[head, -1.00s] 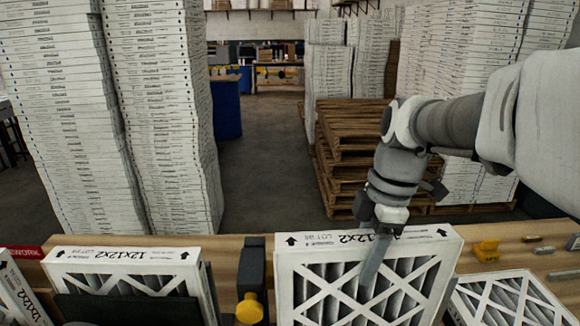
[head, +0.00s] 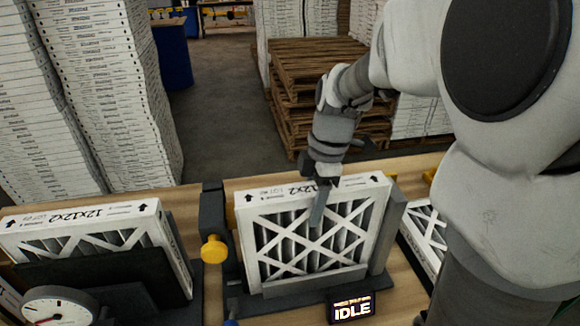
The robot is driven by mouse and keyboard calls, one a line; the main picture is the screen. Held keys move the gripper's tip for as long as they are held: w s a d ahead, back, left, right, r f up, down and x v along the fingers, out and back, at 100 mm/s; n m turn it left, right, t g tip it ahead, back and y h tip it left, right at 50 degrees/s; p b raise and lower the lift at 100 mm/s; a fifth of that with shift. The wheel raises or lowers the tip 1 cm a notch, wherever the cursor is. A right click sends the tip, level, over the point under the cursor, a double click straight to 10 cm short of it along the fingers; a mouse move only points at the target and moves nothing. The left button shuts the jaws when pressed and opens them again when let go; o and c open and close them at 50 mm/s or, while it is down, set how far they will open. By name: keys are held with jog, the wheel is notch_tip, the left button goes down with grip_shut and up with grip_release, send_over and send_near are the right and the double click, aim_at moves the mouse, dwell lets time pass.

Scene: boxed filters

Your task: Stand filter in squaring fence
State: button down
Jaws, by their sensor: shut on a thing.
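A white-framed filter (head: 300,258) marked 12x12x2 stands upright in the head view, its pleated face with white cross lattice toward me. It stands in the squaring fence (head: 216,240), between a dark upright with a yellow knob on the left and a grey upright on the right. My gripper (head: 318,212) reaches down from above and is shut on the filter's top edge, with one finger seen in front of the face. The other finger is hidden behind the filter. Whether the filter's bottom edge touches the fence base cannot be told.
Another 12x12x2 filter (head: 95,232) leans in a dark holder at left, with a round gauge (head: 58,306) before it. A small display (head: 351,307) reads IDLE at the front. A further filter (head: 424,236) lies at right, partly behind my arm. Pallets (head: 310,75) stand beyond the bench.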

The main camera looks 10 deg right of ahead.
jog(key=shift+f, duration=0.1)
jog(key=shift+f, duration=0.15)
jog(key=shift+c, duration=1.1)
grip_release()
